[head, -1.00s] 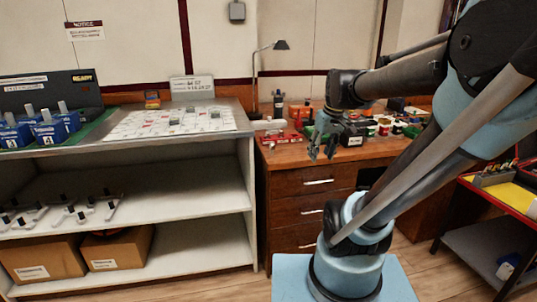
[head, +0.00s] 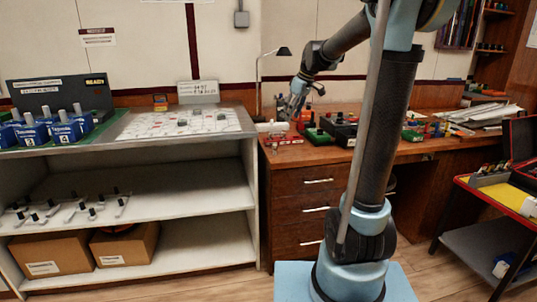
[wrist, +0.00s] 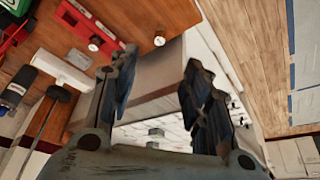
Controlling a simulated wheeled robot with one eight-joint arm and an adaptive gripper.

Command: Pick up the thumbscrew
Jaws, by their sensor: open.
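No part is clearly recognisable as the thumbscrew. In the wrist view, a small pale round-topped piece (wrist: 159,40) sits on the brown wooden desk near its edge, and a similar small round piece (wrist: 96,43) is at the end of a red holder (wrist: 85,22). I cannot tell whether either is the thumbscrew. My gripper (wrist: 158,72) is open and empty, its two dark fingers spread with the desk edge and the grey shelf beyond them. In the head view my gripper (head: 298,98) hangs above the left end of the desk, apart from everything on it.
The wooden desk (head: 300,158) carries red and dark boxes, a lamp (head: 283,51) and papers (head: 485,114). A metal-topped shelf unit (head: 248,190) with a white gridded board (head: 160,124) and blue blocks stands left. A yellow-topped cart (head: 500,196) is at right.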

